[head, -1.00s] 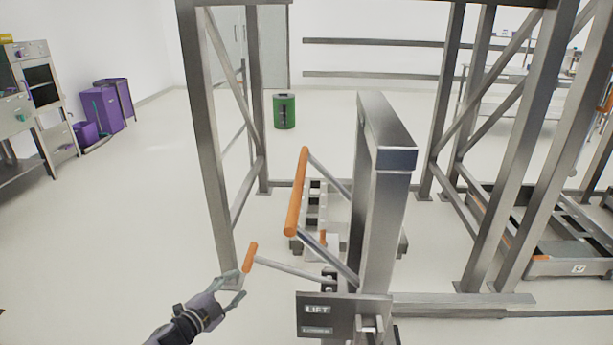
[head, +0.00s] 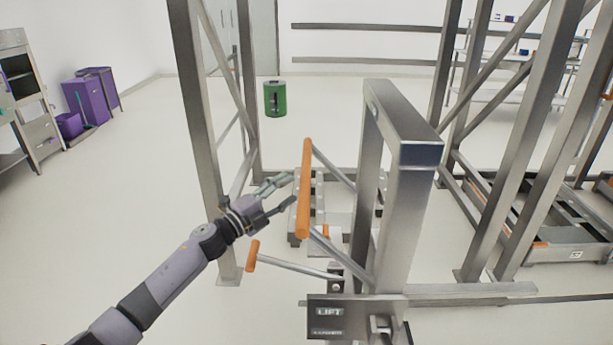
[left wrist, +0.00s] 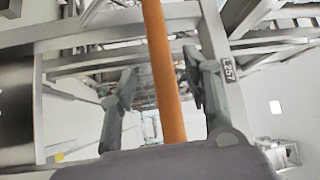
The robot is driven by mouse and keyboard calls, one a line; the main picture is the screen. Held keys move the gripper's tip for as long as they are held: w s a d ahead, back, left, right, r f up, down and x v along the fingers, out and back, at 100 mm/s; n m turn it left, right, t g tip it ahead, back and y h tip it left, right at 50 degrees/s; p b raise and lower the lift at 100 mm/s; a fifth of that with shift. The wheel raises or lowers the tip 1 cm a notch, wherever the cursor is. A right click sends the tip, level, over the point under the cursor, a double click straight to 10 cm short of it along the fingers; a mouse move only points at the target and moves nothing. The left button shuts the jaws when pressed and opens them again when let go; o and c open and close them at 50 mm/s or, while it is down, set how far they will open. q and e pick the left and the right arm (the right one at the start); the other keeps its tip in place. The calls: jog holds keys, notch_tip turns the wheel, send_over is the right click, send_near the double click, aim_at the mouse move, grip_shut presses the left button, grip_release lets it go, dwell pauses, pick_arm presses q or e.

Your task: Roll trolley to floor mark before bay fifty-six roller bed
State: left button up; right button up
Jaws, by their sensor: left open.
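The trolley is a grey steel mast (head: 400,200) with a "LIFT" plate (head: 335,316) low on its front. It carries a long orange upper handle (head: 305,190) and a shorter orange lower handle (head: 253,256). My left gripper (head: 289,191) is open just left of the upper handle. In the left wrist view the orange bar (left wrist: 165,90) runs between the two open fingers (left wrist: 160,75); I cannot tell whether they touch it. My right gripper is out of view. I cannot make out a floor mark or a bay fifty-six label.
A grey rack post (head: 200,150) stands close behind my left arm. A low grey unit with slots (head: 297,228) lies behind the handles. Rack frames (head: 500,180) fill the right side. A green bin (head: 275,98) and purple bins (head: 88,95) stand farther back. The left floor is open.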

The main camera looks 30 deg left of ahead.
aim_at(307, 177)
pick_arm(q)
jog(key=x, duration=0.6)
jog(key=shift+w+d, duration=0.1)
jog(key=shift+w, duration=0.25)
jog(key=shift+w+d+r+p, duration=0.15)
jog(key=shift+w+p, duration=0.15)
jog(key=shift+w, duration=0.2)
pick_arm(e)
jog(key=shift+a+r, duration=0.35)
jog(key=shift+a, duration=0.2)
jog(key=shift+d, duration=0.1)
pick_arm(q)
jog(key=shift+c, duration=0.3)
jog(key=shift+c, duration=0.7)
grip_shut()
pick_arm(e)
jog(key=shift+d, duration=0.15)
